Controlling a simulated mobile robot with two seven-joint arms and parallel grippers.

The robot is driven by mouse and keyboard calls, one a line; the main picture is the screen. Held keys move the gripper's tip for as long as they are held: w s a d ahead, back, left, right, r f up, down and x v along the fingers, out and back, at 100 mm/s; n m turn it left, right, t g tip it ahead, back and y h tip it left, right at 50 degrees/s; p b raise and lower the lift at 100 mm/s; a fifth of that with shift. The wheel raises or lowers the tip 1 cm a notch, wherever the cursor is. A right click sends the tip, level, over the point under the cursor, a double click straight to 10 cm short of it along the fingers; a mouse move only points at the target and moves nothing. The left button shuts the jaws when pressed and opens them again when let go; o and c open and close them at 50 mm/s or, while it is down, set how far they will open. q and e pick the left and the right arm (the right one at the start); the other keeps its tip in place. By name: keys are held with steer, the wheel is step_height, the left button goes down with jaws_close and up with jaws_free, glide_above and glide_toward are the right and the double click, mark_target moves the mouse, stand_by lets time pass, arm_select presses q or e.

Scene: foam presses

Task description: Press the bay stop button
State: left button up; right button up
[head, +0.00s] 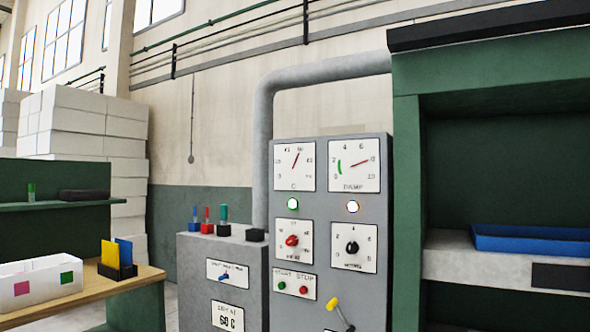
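A grey control panel (325,270) stands upright in the middle of the head view. Low on its left side is a white plate labelled START and STOP. The plate carries a green button (281,286) on the left and a red button (303,290) on the right, under the word STOP. Nothing covers either button. Neither of my grippers is in view.
Above the buttons are a red knob (292,240), a black knob (352,247), two dials and two lamps. A yellow-handled lever (333,304) sits below right. A grey cabinet (240,262) adjoins on the left; a green press (406,180) stands right.

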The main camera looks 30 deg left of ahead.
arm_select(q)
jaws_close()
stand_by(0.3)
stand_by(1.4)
